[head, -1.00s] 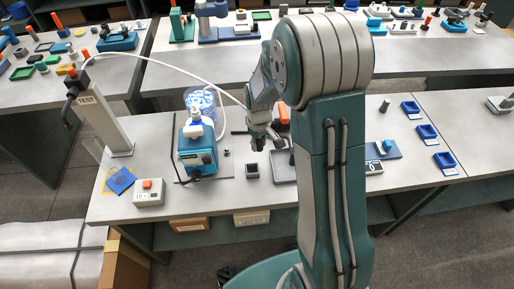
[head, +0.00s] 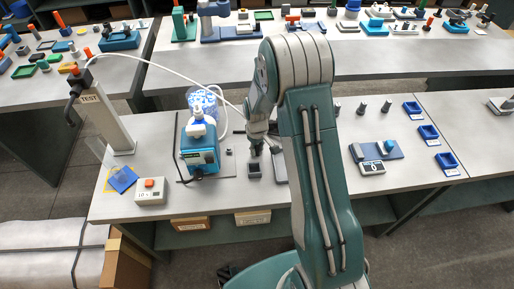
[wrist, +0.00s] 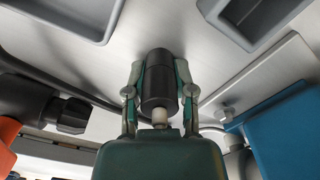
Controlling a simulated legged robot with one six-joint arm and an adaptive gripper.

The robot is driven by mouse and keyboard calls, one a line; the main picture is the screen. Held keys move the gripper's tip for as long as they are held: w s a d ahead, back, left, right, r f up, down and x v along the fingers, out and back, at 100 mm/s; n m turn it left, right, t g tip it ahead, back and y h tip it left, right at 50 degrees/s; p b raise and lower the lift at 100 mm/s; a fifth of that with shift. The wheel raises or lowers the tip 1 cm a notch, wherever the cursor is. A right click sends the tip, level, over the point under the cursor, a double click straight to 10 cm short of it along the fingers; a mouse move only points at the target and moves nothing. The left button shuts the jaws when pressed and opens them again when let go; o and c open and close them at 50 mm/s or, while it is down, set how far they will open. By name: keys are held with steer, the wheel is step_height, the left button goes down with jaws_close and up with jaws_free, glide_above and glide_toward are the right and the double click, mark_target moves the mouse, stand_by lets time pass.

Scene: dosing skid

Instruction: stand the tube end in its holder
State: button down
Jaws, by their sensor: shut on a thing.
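My gripper (wrist: 158,85) is shut on the tube end (wrist: 156,72), a black cylinder with a pale stub toward the palm. In the head view my gripper (head: 262,143) is above the bench, just behind the holder (head: 254,171), a small grey block with a dark square opening. The tube end is too small and covered to make out clearly there. A grey square-rimmed recess, which looks like the holder (wrist: 243,18), shows at the upper right of the wrist view, apart from the tube end. A thin white tube (head: 180,70) arcs from the TEST post toward my gripper.
The blue dosing pump (head: 199,152) stands left of the holder. A grey tray (head: 280,166) is just right of the holder, partly behind my arm. The TEST post (head: 104,115) and a white button box (head: 151,191) are farther left. The bench's front edge is clear.

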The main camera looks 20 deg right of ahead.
steer(key=shift+c, duration=2.2)
jaws_free()
steer(key=shift+r, duration=0.1)
